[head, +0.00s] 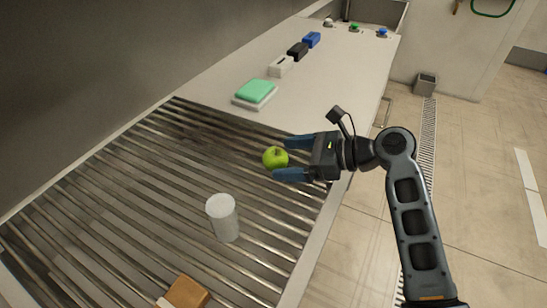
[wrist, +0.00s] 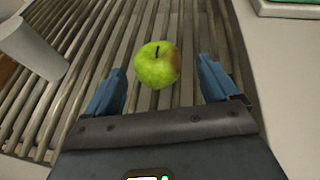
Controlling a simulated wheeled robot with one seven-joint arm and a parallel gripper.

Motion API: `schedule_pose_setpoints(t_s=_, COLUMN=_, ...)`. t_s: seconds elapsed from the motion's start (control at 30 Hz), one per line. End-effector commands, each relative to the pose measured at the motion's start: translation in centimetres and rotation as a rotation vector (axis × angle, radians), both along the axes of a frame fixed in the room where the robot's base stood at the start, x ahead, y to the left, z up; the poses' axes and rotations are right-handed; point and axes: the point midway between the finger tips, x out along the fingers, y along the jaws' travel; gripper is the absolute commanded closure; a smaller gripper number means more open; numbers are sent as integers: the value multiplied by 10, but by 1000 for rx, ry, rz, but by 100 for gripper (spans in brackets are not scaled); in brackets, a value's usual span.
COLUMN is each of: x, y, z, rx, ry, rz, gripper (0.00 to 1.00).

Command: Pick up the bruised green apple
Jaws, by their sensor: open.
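The green apple (head: 276,158) sits on the roller conveyor near its far right edge. In the wrist view the apple (wrist: 157,64) shows a brown bruise on its right side and a dark stem on top. My gripper (head: 284,159) is open, its two blue fingers spread on either side of the apple's near end. In the wrist view my gripper (wrist: 165,88) has the apple between and just beyond its fingertips. The fingers appear not to touch it.
A grey-white cup (head: 223,218) stands on the conveyor (head: 130,185), also at left in the wrist view (wrist: 30,48). A brown box (head: 186,293) lies nearer. A green-topped sponge-like block (head: 256,92) and several small boxes lie on the counter (head: 320,85) behind.

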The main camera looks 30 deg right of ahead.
Motion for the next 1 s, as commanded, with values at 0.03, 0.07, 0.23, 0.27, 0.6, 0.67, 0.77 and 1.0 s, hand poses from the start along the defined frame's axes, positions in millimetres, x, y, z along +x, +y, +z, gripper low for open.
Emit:
schedule_pose_setpoints(t_s=0.03, x=4, y=7, z=0, rx=0, ry=1, rz=4, gripper=12)
schedule_pose_setpoints(t_s=0.07, x=7, y=11, z=-1, rx=0, ry=1, rz=4, gripper=12)
schedule_pose_setpoints(t_s=0.23, x=21, y=25, z=-10, rx=0, ry=1, rz=2, gripper=12)
schedule_pose_setpoints(t_s=0.27, x=22, y=27, z=-10, rx=-1, ry=1, rz=1, gripper=12)
schedule_pose_setpoints(t_s=0.6, x=24, y=30, z=-12, rx=0, ry=0, rz=1, gripper=16)
schedule_pose_setpoints(t_s=0.67, x=24, y=30, z=-12, rx=0, ry=0, rz=1, gripper=22)
schedule_pose_setpoints(t_s=0.77, x=24, y=29, z=-12, rx=0, ry=0, rz=1, gripper=31)
schedule_pose_setpoints(t_s=1.0, x=24, y=29, z=-12, rx=0, ry=0, rz=1, gripper=54)
